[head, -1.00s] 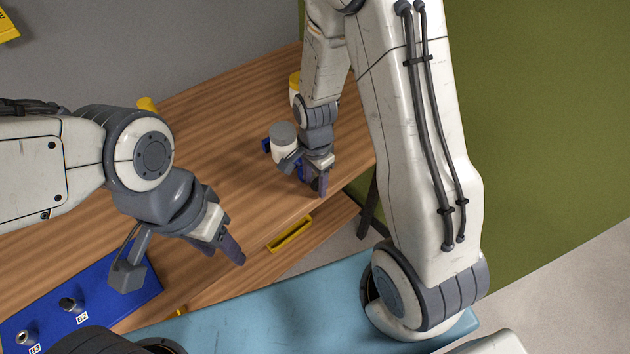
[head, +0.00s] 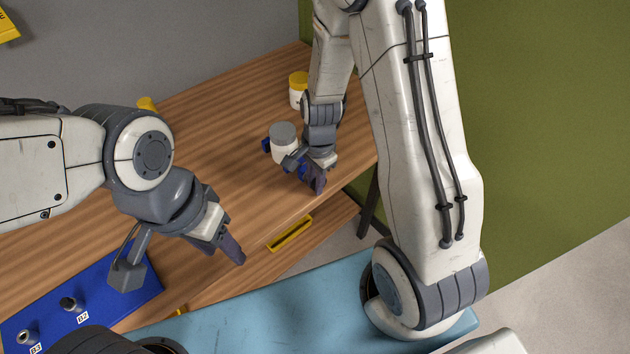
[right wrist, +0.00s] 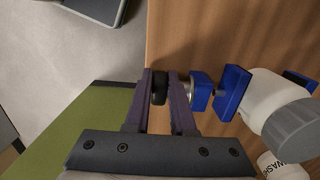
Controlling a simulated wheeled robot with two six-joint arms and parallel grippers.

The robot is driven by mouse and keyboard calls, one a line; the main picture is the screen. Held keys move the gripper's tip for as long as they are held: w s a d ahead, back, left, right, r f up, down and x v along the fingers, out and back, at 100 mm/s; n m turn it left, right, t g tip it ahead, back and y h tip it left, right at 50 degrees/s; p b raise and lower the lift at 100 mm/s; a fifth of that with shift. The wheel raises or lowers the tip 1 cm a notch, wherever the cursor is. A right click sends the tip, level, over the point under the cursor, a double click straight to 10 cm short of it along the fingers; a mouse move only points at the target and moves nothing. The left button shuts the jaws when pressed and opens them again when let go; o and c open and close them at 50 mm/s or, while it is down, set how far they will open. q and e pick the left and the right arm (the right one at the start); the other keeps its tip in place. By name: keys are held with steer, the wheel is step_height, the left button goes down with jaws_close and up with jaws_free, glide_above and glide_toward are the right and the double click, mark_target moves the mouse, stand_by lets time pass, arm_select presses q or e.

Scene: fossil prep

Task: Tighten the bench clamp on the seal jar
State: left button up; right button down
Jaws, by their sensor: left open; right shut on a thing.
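The seal jar is a white jar with a grey lid (head: 284,145), upright on the wooden bench; it also shows in the right wrist view (right wrist: 262,98). The blue bench clamp (head: 266,146) has a jaw on either side of the jar, and its near blocks (right wrist: 232,93) show in the right wrist view. Whether the jaws touch the jar is not clear. My right gripper (head: 317,184) is shut on the clamp's black knob (right wrist: 159,88), between its two fingers at the bench edge. My left gripper (head: 231,248) is open and empty, in front of the bench, apart from the clamp.
A white jar with a yellow lid (head: 298,92) stands behind the seal jar. A white container marked WASH (right wrist: 276,165) shows in the right wrist view. A blue mat (head: 115,296) with labelled metal pieces lies at the left. The middle of the bench (head: 200,130) is clear.

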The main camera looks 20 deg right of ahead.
steer(key=shift+d+g+y, duration=0.15)
steer(key=shift+g+y, duration=0.15)
steer(key=shift+y, duration=0.3)
steer(key=y, duration=0.1)
steer(key=y+b, duration=0.1)
steer(key=g+y, duration=0.1)
steer(key=shift+w+d, duration=0.2)
steer(key=shift+d, duration=0.05)
steer(key=y, duration=0.2)
steer(key=g+y+b, duration=0.1)
steer(key=shift+w+d+r+y, duration=0.1)
steer(key=shift+d+y, duration=0.15)
steer(key=shift+y, duration=0.05)
steer(key=shift+d+g+y, duration=0.15)
steer(key=shift+g+y, duration=0.25)
steer(key=shift+y, duration=0.4)
steer(key=shift+w+d+g+y+b, duration=0.15)
steer(key=shift+g+y+b, duration=0.45)
steer(key=shift+y, duration=0.6)
steer(key=shift+d+g+y+b, duration=0.15)
steer(key=shift+g+y+b, duration=0.25)
steer(key=shift+y+b, duration=0.75)
steer(key=shift+y, duration=0.25)
steer(key=c, duration=0.8)
jaws_free()
steer(key=shift+o, duration=0.2)
